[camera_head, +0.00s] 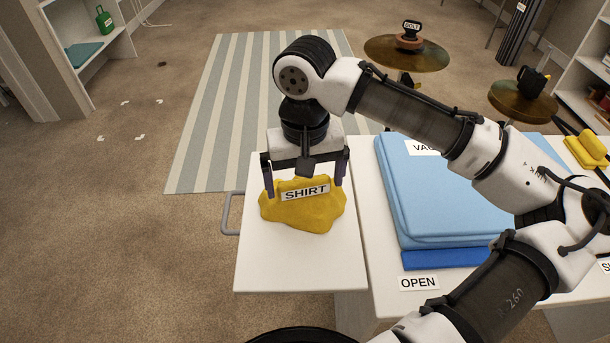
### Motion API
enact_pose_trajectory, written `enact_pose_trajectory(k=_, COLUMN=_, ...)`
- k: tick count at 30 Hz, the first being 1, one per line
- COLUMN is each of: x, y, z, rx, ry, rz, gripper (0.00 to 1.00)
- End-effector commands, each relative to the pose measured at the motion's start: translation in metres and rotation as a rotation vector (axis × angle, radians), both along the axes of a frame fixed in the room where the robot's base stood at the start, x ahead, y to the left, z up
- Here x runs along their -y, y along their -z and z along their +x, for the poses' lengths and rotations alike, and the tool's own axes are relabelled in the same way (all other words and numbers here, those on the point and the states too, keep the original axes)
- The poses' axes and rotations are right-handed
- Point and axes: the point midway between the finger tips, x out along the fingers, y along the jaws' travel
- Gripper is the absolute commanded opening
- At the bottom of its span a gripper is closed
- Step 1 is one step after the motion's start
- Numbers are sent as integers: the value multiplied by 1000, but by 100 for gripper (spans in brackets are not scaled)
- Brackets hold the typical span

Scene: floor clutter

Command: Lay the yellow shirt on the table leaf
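The yellow shirt (318,215) is a crumpled lump with a "SHIRT" label, lying on the white table leaf (290,265). The leaf is a flat panel at the left end of the white table (373,225), with a grey handle on its left edge. My gripper (304,186) points down over the shirt's back part. Its two fingers are wide apart, at the left and right of the shirt's upper part. I cannot tell whether the fingertips touch the shirt.
A folded blue pile (430,190) and an "OPEN" label (419,283) are on the table to the right. My arm crosses over them. A striped rug (225,120) lies behind the leaf. Carpet at left is mostly clear.

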Motion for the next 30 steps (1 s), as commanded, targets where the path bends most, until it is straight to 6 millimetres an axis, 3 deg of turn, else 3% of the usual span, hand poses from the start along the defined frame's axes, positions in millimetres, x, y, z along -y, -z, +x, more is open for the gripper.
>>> enact_pose_trajectory(k=8, x=0, y=-6, z=0, rx=0, ry=1, rz=-1, gripper=100)
enact_pose_trajectory(k=11, x=0, y=-20, z=1, rx=3, ry=0, rz=1, gripper=100)
enact_pose_trajectory(k=21, x=-1, y=-93, z=1, rx=2, ry=0, rz=0, gripper=100)
enact_pose_trajectory(k=30, x=0, y=-124, z=0, rx=0, ry=-1, rz=1, gripper=100)
